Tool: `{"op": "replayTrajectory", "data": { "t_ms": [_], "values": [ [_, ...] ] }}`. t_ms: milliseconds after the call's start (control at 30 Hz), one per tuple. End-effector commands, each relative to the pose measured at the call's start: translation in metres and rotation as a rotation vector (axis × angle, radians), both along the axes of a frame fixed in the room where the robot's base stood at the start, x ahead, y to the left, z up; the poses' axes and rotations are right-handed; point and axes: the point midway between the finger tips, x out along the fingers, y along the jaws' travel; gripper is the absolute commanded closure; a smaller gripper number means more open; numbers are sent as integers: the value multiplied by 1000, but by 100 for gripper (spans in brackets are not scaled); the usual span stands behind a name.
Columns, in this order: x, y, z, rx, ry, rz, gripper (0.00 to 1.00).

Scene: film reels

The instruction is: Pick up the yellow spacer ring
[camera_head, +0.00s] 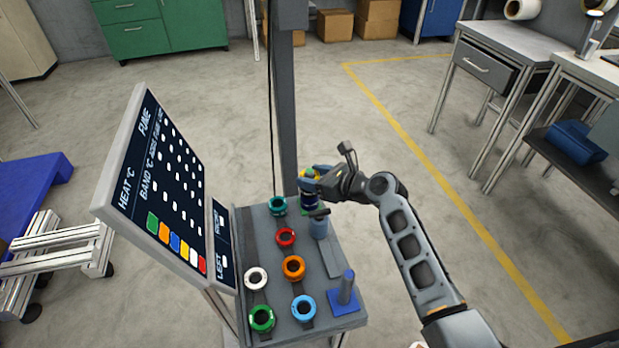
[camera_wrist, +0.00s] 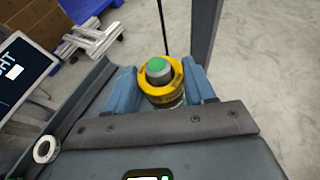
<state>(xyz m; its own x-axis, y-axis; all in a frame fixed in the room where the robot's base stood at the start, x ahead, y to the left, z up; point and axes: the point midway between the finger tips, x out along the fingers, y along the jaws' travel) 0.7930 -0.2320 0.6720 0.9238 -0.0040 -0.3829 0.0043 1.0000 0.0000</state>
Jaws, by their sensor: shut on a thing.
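The yellow spacer ring (camera_wrist: 163,94) is between the blue fingers of my gripper (camera_wrist: 160,88) in the wrist view. My gripper is shut on it. The ring surrounds a grey post with a green top (camera_wrist: 158,65), which sticks up through its hole.
Teal (camera_head: 278,205), red (camera_head: 286,237), orange (camera_head: 293,267), white (camera_head: 256,278), blue (camera_head: 304,308) and green (camera_head: 262,319) rings lie on the bench. A blue post on a base (camera_head: 346,290) stands front right. A tilted chart board (camera_head: 165,190) is left; a grey column (camera_head: 287,110) rises behind.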

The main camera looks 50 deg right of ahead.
Motion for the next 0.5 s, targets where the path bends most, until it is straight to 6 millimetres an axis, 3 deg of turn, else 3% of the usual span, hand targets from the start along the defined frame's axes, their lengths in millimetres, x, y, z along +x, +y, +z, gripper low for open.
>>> {"op": "replayTrajectory", "data": {
  "t_ms": [133,500],
  "values": [
    [0,0,0,0,0,0,78],
    [0,0,8,0,-1,0,78]
  ]
}}
